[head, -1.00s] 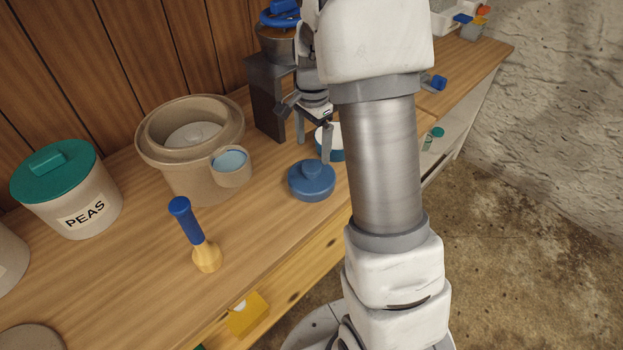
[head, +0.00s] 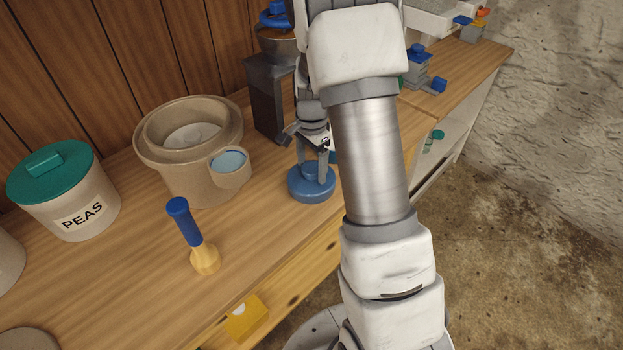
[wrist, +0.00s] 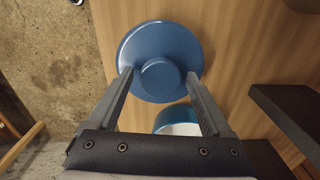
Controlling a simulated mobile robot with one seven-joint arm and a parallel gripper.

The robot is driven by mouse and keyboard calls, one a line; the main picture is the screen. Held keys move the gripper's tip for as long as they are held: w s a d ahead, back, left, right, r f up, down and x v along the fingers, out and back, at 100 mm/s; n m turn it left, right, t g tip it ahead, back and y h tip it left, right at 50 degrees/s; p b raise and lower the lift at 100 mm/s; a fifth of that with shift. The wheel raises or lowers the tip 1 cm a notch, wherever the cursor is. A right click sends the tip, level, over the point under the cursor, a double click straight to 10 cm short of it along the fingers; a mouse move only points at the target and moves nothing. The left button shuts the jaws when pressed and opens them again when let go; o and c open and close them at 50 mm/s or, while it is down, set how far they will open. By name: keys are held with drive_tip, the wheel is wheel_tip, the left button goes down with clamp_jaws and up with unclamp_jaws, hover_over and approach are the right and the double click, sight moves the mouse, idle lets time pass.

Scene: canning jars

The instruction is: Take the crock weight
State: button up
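The crock weight appears to be the blue round disc with a central knob (head: 301,190), lying flat near the front edge of the wooden counter. My gripper (head: 314,176) is right above it, pointing down. In the wrist view, the disc (wrist: 160,42) lies under the fingertips and its knob is between them. The two fingers (wrist: 158,76) are spread, one on each side of the knob, with a small gap to it. Nothing is held. In the head view my gripper hides part of the disc.
A beige crock (head: 190,150) with a pale disc inside stands left of my gripper. A blue-handled wooden masher (head: 192,236) stands in front, and a PEAS canister (head: 68,195) further left. A dark mill (head: 268,100) stands behind. A blue-and-white round container (wrist: 178,121) sits close beside the disc.

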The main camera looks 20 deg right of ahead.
clamp_jaws()
drive_tip(key=shift+r, duration=0.15)
idle(0.4)
